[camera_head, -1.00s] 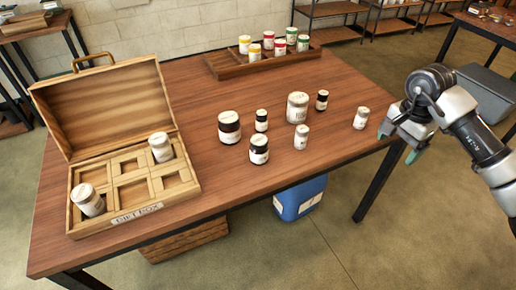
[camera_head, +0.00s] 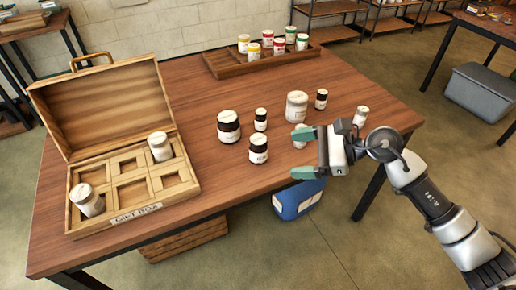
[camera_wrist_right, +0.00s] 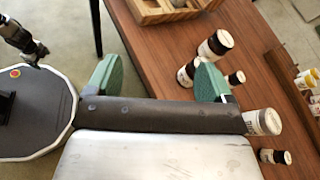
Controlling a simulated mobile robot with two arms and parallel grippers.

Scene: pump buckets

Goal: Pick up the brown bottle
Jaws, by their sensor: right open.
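Several dark brown bottles with white caps and labels stand upright on the table: a large one (camera_head: 229,127), a medium one (camera_head: 258,150) in front, a small one (camera_head: 260,119) behind, and another small one (camera_head: 321,99) farther right. My right gripper (camera_head: 302,152) is open and empty over the table's front edge, its green fingertips pointing left toward the medium bottle, apart from it. In the right wrist view, the gripper (camera_wrist_right: 158,80) is open, and one finger partly covers the medium bottle (camera_wrist_right: 185,74); the large bottle (camera_wrist_right: 215,43) is beyond. My left gripper is not recognisable.
White bottles (camera_head: 297,106) stand among the brown ones; one is partly hidden by the right gripper. An open wooden gift box (camera_head: 130,218) with two white bottles is at left. A wooden rack (camera_head: 225,66) with coloured-lid jars is at the back. A blue container (camera_head: 298,200) sits below the table.

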